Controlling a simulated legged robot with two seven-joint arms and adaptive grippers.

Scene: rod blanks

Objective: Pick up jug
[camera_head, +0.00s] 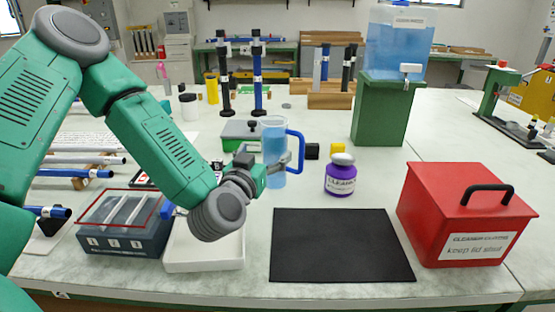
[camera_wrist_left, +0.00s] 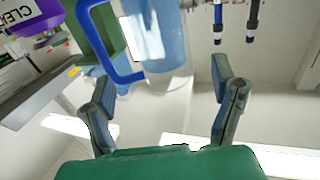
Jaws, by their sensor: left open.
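The jug (camera_head: 273,138) is clear, pale blue, with a blue handle (camera_head: 301,150) on its right side. It stands upright on the bench behind the black mat. My left gripper (camera_head: 268,165) is at the jug, low on its body, partly in front of it. In the left wrist view the jug (camera_wrist_left: 165,40) lies between and beyond the spread fingers of my left gripper (camera_wrist_left: 163,88), which is open. The handle (camera_wrist_left: 100,45) is on the left there. I cannot tell whether a finger touches the jug. My right gripper is not in view.
A green stand (camera_head: 383,115) bears a water tank (camera_head: 394,50). A white tray (camera_head: 205,250) sits below my left arm.

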